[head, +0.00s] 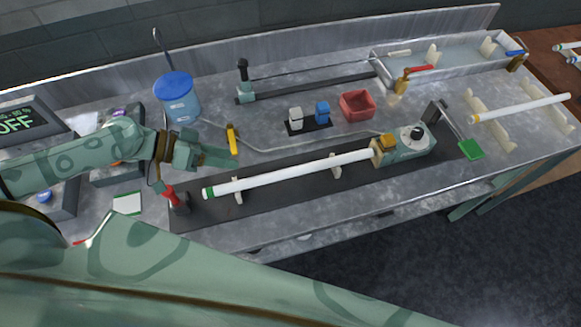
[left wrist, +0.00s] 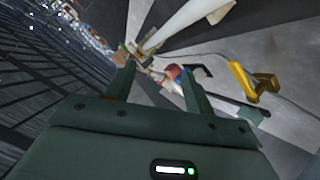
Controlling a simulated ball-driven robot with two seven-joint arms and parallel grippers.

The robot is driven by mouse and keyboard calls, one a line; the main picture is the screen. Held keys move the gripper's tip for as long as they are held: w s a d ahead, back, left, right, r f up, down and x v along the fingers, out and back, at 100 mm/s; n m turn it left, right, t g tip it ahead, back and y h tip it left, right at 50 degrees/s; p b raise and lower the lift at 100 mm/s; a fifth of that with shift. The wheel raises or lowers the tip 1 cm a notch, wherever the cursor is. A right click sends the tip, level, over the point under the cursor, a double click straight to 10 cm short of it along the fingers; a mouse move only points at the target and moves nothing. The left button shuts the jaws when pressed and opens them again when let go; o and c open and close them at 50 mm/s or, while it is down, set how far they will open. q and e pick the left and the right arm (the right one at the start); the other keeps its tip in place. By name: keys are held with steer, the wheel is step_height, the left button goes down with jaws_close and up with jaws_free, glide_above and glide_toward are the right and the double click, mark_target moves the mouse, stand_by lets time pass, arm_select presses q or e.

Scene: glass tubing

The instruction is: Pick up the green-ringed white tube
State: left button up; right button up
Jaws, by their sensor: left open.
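The green-ringed white tube (head: 290,174) lies lengthwise over the dark rail on the bench, its green-banded end at the left. Its right end meets a brass-coloured clamp (head: 383,150) on a green housing. Pale supports stand under the tube. My left gripper (head: 222,157) is open and empty, above the bench behind the tube's left end and apart from it. In the left wrist view a white tube (left wrist: 185,25) runs beyond the open fingers (left wrist: 158,86); its green ring does not show there. My right gripper is not in view.
A yellow-handled part (head: 233,140) stands close to my left fingers; it also shows in the left wrist view (left wrist: 242,80). A red-handled part (head: 173,197) is near the tube's left end. A blue-lidded jar (head: 178,98) and red bin (head: 357,105) stand behind. Another white tube (head: 522,108) lies at right.

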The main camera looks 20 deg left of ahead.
arm_select(q)
steer(key=p, duration=0.1)
glide_toward(285, 170)
steer(key=x, duration=0.4)
steer(key=shift+w+r, duration=0.25)
steer(key=shift+w+d+f, duration=0.25)
steer(key=shift+d+f, duration=0.1)
steer(key=shift+d, duration=0.05)
steer(key=p+x, duration=0.1)
steer(key=x, duration=0.4)
steer(key=shift+s+f, duration=0.15)
jaws_close()
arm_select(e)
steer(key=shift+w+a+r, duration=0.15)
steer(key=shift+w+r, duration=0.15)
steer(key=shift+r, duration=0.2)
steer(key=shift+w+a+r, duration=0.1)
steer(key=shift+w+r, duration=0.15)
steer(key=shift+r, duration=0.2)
